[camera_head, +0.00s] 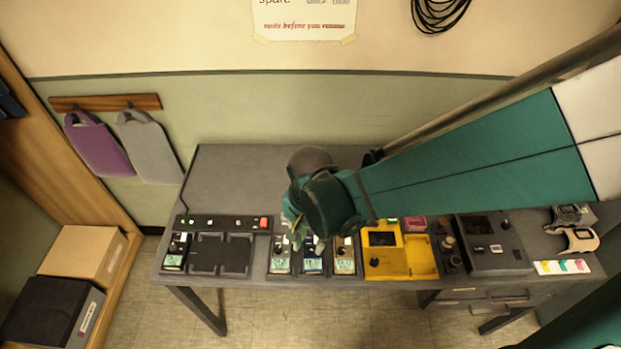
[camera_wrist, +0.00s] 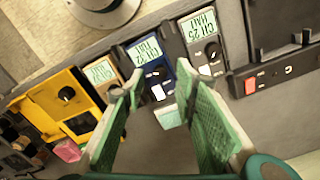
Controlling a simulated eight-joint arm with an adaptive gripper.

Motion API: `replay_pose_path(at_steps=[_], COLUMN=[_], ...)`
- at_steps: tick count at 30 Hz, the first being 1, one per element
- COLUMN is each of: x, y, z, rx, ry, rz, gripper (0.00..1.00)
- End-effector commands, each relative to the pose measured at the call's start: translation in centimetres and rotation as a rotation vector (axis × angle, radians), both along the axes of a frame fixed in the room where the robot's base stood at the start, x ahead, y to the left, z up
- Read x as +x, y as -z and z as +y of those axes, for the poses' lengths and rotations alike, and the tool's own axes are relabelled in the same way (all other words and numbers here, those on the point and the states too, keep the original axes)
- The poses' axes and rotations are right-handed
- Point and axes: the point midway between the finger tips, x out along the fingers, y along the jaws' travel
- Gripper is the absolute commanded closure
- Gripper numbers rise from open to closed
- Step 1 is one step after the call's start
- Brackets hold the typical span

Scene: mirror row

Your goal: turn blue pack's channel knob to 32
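The blue pack (camera_wrist: 172,68) stands in a row between a grey pack (camera_wrist: 203,45) and a tan pack (camera_wrist: 104,77). Its display faces the wrist camera and appears to read CH 32, with smaller text below. Its knob, below the display, is small and hard to make out. In the head view, the blue pack (camera_head: 313,265) is partly hidden by my arm. My gripper (camera_wrist: 160,78) is open, with one green-padded finger on each side of the blue pack's lower part. Contact cannot be told. In the head view, my gripper (camera_head: 298,238) is over the row.
The grey pack's display appears to read CH 25. A yellow unit (camera_head: 400,254) stands right of the row, and a dark device (camera_head: 490,246) beyond it. An empty black charging cradle (camera_head: 222,256) is at left. The table's back left (camera_head: 235,180) is clear.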

Motion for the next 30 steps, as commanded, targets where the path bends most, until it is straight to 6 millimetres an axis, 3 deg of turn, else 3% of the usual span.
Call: replay_pose_path(at_steps=[30], x=[0.0], y=[-9.0], z=[0.0], rx=[0.0], ry=[0.0], rz=[0.0], gripper=[0.71])
